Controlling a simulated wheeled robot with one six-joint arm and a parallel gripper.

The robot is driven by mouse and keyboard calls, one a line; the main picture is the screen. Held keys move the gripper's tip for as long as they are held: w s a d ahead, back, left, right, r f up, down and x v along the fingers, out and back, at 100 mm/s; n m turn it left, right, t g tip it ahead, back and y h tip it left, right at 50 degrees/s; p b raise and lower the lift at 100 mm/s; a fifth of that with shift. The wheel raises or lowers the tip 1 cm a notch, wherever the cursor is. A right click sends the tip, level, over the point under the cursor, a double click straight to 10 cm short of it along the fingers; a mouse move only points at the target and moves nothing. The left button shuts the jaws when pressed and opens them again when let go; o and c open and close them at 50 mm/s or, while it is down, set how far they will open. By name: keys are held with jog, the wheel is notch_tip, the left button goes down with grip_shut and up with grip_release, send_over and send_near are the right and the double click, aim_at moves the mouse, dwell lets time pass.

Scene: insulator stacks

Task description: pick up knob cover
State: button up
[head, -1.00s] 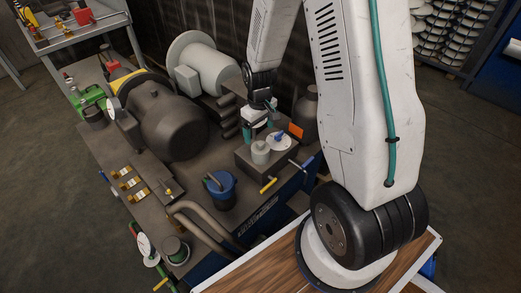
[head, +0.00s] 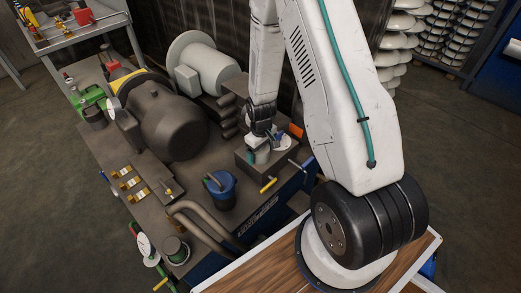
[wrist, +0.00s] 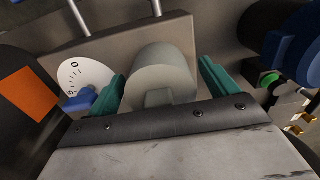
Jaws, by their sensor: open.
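The knob cover appears to be the pale grey cylinder on the grey box (head: 243,158). In the wrist view the cover (wrist: 162,72) sits between the two teal fingers of my gripper (wrist: 163,80). The left finger is close beside it, and a wider gap shows on the right. I cannot tell whether either finger touches it. My gripper is open. In the head view my gripper (head: 262,146) is low over the box and hides part of the cover (head: 262,156). A blue knob (wrist: 80,100) on a white dial (wrist: 86,76) is left of the cover in the wrist view.
An orange plate (head: 296,131) stands near the box. Yellow-handled (head: 268,185) and blue-handled (head: 307,164) levers project from its front. A blue pot (head: 221,190) stands to the left, beside curved pipes (head: 205,225). A large dark motor-like body (head: 172,125) lies behind.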

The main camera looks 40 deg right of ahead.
jog(key=c, duration=1.1)
jog(key=shift+r, duration=0.15)
